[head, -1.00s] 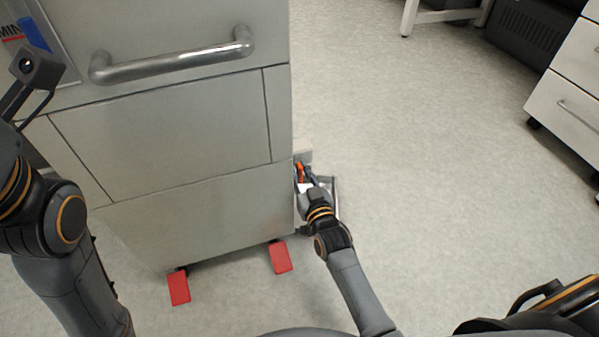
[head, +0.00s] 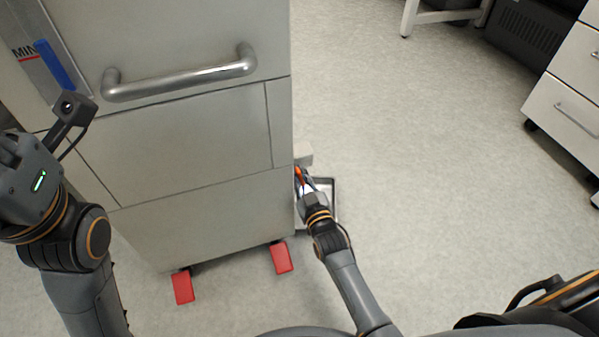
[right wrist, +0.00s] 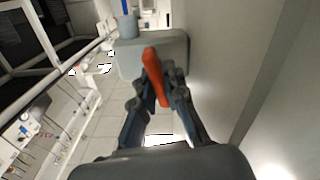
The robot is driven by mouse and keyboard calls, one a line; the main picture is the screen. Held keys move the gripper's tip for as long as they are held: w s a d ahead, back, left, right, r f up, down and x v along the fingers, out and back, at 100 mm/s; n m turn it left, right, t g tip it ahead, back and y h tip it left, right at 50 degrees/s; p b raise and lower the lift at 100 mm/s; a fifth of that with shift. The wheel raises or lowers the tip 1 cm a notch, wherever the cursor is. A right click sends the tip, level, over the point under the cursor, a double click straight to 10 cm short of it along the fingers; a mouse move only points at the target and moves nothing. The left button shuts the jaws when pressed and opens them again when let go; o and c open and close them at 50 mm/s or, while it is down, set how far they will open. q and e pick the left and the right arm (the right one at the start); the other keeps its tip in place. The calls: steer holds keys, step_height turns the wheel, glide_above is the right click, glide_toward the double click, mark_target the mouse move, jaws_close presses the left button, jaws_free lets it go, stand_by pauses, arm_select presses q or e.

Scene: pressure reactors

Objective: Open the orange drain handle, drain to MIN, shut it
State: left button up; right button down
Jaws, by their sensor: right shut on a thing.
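The orange drain handle (head: 299,174) is low on the right side of the grey cabinet (head: 200,205). My right gripper (head: 304,183) is shut on it. In the right wrist view the orange handle (right wrist: 153,76) stands tilted between the two fingers (right wrist: 158,98), in front of a grey block (right wrist: 155,52). The gauge at the upper left of the cabinet has a MIN label (head: 23,51) with a red line. The top of its blue column (head: 55,66) appears a little above that line. My left arm is at the left edge; its fingers are not visible.
A shallow metal tray (head: 329,212) lies on the floor beside the cabinet, partly behind my right gripper. A metal bar handle (head: 180,80) sticks out from the cabinet front. Red feet (head: 281,257) stick out below. The floor to the right is clear up to the drawers (head: 565,110).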

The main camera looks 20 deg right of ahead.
steer(key=c, duration=1.7)
jaws_free()
steer(key=shift+o, duration=0.2)
steer(key=s, duration=1.2)
steer(key=shift+d, duration=0.15)
